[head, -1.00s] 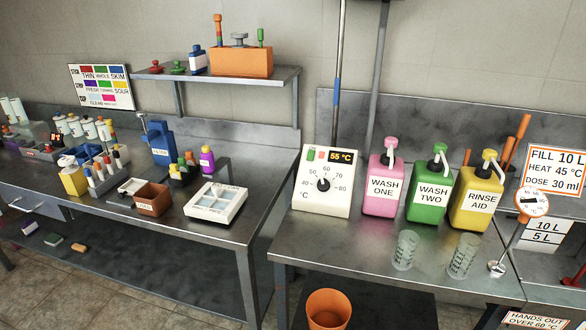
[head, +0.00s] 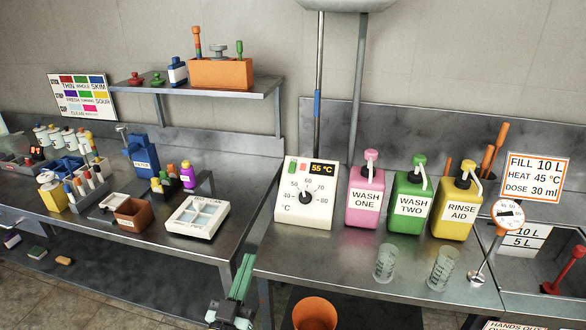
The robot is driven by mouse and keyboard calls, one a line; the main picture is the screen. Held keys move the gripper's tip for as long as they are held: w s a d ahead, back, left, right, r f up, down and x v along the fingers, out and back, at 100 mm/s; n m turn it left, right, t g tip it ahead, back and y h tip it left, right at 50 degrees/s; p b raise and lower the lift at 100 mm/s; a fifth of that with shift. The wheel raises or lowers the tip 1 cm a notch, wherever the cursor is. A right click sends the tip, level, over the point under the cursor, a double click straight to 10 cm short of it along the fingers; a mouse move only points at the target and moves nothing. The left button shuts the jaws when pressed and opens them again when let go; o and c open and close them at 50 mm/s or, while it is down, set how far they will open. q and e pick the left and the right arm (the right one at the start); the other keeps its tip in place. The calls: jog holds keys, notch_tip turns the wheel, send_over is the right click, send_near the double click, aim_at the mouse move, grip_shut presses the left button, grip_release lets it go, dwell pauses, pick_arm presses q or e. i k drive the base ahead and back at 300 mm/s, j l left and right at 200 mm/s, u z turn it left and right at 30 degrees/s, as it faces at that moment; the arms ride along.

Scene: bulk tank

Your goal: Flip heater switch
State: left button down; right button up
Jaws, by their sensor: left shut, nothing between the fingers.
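The white heater control box (head: 284,212) stands on the right-hand steel table, near its left end. Its sloped face has a round black dial (head: 306,196) with a temperature scale, a display (head: 323,169) reading 55 °C, and small green (head: 292,167) and red (head: 305,169) parts at the upper left, which may be the switch. My left gripper (head: 243,277) shows at the bottom edge, with pale green fingers pointing up. It is shut and empty, below and left of the box, apart from it. My right gripper is out of view.
Pink (head: 366,195), green (head: 409,194) and yellow (head: 457,211) pump bottles stand right of the box. Two clear measuring cups (head: 385,263) stand in front of them. The left-hand table's corner and a white tray (head: 198,217) are near my left gripper. An orange bucket (head: 314,314) is below.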

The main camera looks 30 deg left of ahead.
aim_at(292, 164)
jog(key=i+j, duration=0.15)
jog(key=i, duration=0.25)
jog(key=i+j, duration=0.15)
jog(key=i, duration=0.25)
